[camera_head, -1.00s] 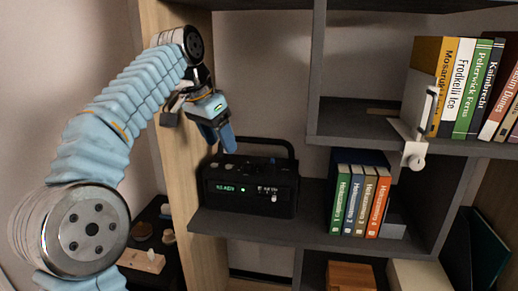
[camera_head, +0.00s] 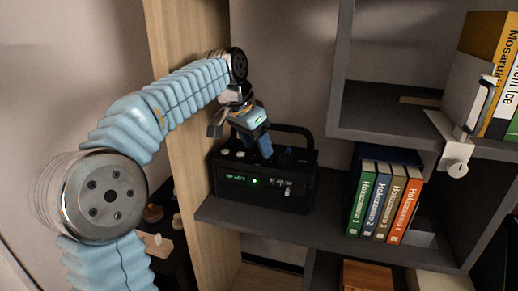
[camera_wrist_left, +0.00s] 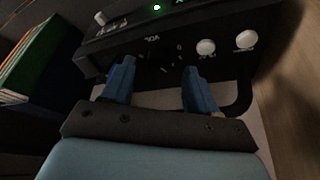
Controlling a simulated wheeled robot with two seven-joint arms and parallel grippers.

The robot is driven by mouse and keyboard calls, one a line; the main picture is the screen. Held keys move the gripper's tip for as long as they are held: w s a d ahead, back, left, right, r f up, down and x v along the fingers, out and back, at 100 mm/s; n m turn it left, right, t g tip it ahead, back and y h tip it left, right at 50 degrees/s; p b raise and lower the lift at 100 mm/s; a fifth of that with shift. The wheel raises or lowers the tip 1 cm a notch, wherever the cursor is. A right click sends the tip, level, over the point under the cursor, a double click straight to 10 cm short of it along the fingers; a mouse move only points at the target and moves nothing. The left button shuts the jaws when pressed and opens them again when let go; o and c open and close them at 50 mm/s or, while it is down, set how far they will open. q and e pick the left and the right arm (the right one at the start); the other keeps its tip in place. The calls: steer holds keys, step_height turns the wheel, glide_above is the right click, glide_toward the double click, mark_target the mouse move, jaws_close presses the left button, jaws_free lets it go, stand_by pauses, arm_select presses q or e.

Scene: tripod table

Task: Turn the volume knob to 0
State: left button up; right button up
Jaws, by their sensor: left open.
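The black radio (camera_head: 232,192) stands on the grey shelf, its green display lit and its handle up behind. My left gripper (camera_head: 257,150) is low over its top, fingers pointing down. In the left wrist view the gripper (camera_wrist_left: 158,76) is open, its blue fingers spread over the radio top around the volume dial marks (camera_wrist_left: 166,66). The "VOL" label (camera_wrist_left: 152,40) and a "0" show there. The volume knob itself I cannot make out clearly; contact cannot be told.
Several upright books (camera_head: 382,202) stand right of the radio on the same shelf (camera_head: 330,232). A wooden side panel (camera_head: 183,130) rises close on the left. An upper shelf (camera_head: 385,110) overhangs at right. The radio's handle (camera_head: 300,130) arches behind the gripper.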

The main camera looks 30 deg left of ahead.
arm_select(q)
steer(key=shift+x, duration=1.15)
steer(key=c, duration=1)
steer(key=shift+c, duration=0.2)
